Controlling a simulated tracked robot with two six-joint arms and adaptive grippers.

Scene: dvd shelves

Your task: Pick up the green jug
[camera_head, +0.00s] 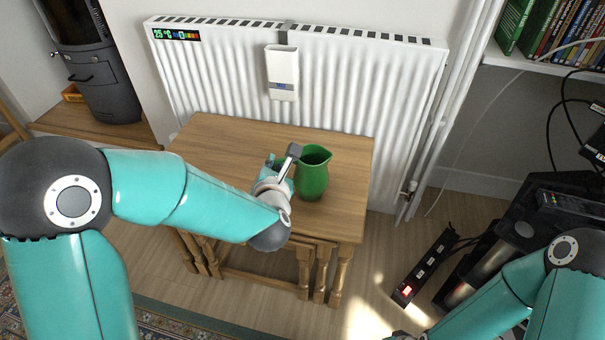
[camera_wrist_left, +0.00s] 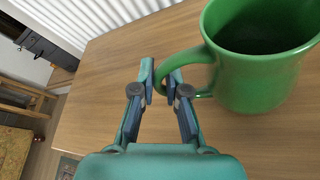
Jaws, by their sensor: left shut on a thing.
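The green jug (camera_head: 313,174) stands upright on the right part of the small wooden table (camera_head: 225,137) in the head view. In the left wrist view the jug (camera_wrist_left: 262,78) fills the upper right, with its open mouth at the top and its handle towards the left. My left gripper (camera_head: 287,160) is at the jug's left side. In the left wrist view my left gripper (camera_wrist_left: 160,82) has its fingers close together on the jug's handle. Part of the handle is hidden by the fingers. My right gripper is not seen; only part of my right arm shows at the lower right.
A white radiator (camera_head: 360,85) stands right behind the table. A black stove (camera_head: 103,85) is at the upper left. A power strip (camera_head: 424,266) lies on the floor at the right, near a dark media unit (camera_head: 570,205). The table's left part is bare.

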